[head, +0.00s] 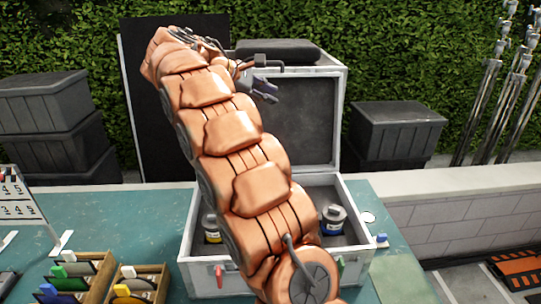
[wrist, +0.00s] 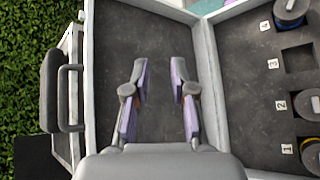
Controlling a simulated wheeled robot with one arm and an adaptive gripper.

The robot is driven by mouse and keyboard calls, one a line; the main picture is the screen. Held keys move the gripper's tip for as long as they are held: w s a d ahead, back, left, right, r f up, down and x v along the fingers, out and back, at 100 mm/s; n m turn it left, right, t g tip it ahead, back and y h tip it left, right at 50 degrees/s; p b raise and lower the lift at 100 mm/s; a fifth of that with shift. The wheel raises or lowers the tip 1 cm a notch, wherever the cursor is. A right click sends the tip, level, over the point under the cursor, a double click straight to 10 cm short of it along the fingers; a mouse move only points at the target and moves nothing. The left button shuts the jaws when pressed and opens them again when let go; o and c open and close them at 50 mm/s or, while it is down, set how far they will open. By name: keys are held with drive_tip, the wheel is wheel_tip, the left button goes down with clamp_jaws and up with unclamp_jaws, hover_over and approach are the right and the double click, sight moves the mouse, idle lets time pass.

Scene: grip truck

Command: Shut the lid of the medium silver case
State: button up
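The silver case (head: 193,240) stands on the teal table with its lid (head: 340,120) raised upright. The lid's dark lining (wrist: 122,50) and the case's dark inside (wrist: 255,75) show in the wrist view. Cans sit in the case by numbered places. My gripper (head: 264,90) is near the upper part of the lid in the head view; my copper arm hides the lid's left side and the middle of the case. In the wrist view my gripper (wrist: 160,82) has its purple-padded fingers apart and empty in front of the lining. Whether it touches the lid cannot be told.
A black padded piece (head: 278,50) shows at the lid's top, with a handle (wrist: 68,98) in the wrist view. Dark bins (head: 395,130) stand behind on both sides. Wooden trays (head: 140,285) stand at the front left. A low wall (head: 460,205) runs at the right.

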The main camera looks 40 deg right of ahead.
drive_tip(key=s+a+f+m+y+b, duration=0.1)
drive_tip(key=s+a+f+y+b, duration=0.1)
drive_tip(key=s+a+f, duration=0.5)
drive_tip(key=s+f+y, duration=0.1)
drive_tip(key=s+f, duration=0.2)
drive_tip(key=s, duration=0.1)
drive_tip(key=shift+a+f+y, duration=0.25)
drive_tip(key=shift+y, duration=0.15)
drive_tip(key=shift+s, duration=0.15)
idle(0.4)
drive_tip(key=s+a+f+m+y, duration=0.2)
drive_tip(key=s+a+f, duration=0.3)
drive_tip(key=s, duration=0.4)
drive_tip(key=s+a+f+m+y, duration=0.2)
drive_tip(key=s+a+f, duration=0.3)
drive_tip(key=s+a, duration=0.3)
drive_tip(key=s+a+f+m+y, duration=0.2)
drive_tip(key=s+a+f, duration=0.4)
drive_tip(key=s, duration=0.6)
drive_tip(key=shift+a+g+y, duration=0.4)
drive_tip(key=shift+a+y, duration=0.1)
drive_tip(key=shift+y, duration=0.4)
